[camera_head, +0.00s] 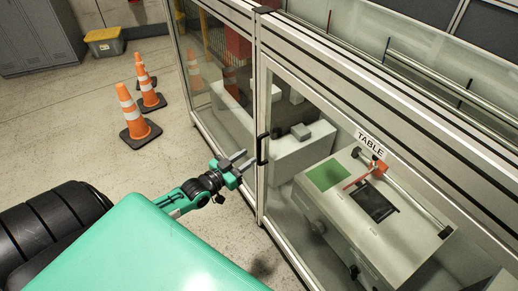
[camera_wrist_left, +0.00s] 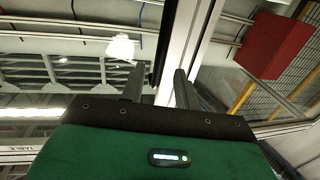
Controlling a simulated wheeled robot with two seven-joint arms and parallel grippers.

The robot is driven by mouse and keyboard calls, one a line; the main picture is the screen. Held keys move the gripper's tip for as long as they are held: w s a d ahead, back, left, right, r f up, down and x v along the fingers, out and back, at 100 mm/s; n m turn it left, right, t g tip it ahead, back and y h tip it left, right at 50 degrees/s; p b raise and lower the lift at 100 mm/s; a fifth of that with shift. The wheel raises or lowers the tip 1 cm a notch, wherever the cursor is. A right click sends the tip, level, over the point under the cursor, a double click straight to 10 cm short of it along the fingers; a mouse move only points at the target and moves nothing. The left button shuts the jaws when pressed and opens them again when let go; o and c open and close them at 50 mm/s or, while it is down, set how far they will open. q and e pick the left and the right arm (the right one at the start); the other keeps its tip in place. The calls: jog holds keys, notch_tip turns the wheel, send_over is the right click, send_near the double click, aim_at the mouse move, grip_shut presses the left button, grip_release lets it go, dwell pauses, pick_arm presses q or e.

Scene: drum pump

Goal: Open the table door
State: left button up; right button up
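The table door is a framed glass panel marked with a TABLE sign (camera_head: 370,143), and it looks closed. Its black vertical handle (camera_head: 262,149) sits on the left edge of its frame, near the middle post. My left gripper (camera_head: 243,161) is just left of the handle, with its two fingers apart. In the left wrist view, a dark bar that looks like the handle (camera_wrist_left: 161,42) appears between the open fingers (camera_wrist_left: 158,84). I cannot tell whether the fingers touch it. My right gripper is out of view.
Behind the glass stands a grey machine (camera_head: 385,225) with a green pad. Another glass panel (camera_head: 215,75) is left of the post. Orange cones (camera_head: 139,122), a grey bin with a yellow lid (camera_head: 104,42) and lockers (camera_head: 35,35) stand further left. The floor between is clear.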

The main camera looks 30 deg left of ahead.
aim_at(258, 150)
pick_arm(q)
jog(key=shift+x, duration=3.25)
grip_shut()
